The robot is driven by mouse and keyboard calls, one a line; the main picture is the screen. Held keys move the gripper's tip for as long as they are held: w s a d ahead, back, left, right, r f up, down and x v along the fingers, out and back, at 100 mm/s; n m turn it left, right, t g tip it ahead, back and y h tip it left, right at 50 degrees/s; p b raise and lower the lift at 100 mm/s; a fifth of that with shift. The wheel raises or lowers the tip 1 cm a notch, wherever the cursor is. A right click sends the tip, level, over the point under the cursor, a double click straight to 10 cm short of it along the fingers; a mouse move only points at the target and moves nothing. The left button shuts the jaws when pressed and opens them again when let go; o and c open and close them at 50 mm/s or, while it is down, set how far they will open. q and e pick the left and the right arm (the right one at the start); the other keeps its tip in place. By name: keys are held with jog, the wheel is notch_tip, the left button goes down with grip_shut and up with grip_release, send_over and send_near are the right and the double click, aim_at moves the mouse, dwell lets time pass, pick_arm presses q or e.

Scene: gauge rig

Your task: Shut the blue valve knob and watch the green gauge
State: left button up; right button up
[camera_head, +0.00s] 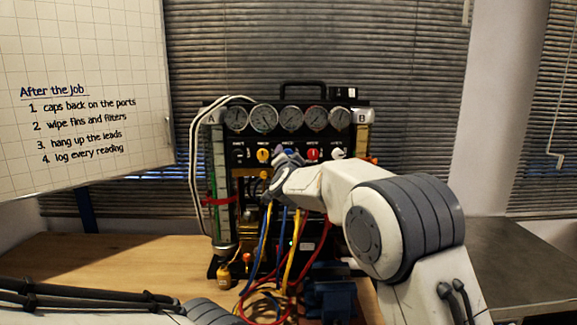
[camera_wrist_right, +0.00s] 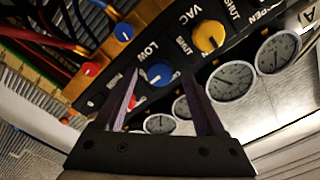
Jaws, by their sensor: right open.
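The blue valve knob (camera_wrist_right: 158,73) shows in the right wrist view on the black panel, by the word LOW. My right gripper (camera_wrist_right: 160,77) is open, its two fingers on either side of this knob; I cannot tell whether they touch it. In the head view my right gripper (camera_head: 287,160) is at the knob row and hides the blue knob. Several round gauges (camera_head: 291,118) line the top of the rig; I cannot tell which is the green one. My left gripper is out of view.
A yellow knob (camera_head: 263,155) and a red knob (camera_head: 313,154) flank the gripper; a white knob (camera_head: 338,153) is further right. Red, blue and yellow hoses (camera_head: 289,262) hang in front. The wooden table (camera_head: 120,254) is clear at left. A whiteboard (camera_head: 85,60) stands upper left.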

jog(key=s+b, duration=0.2)
jog(key=s, duration=0.7)
jog(key=shift+f, duration=0.1)
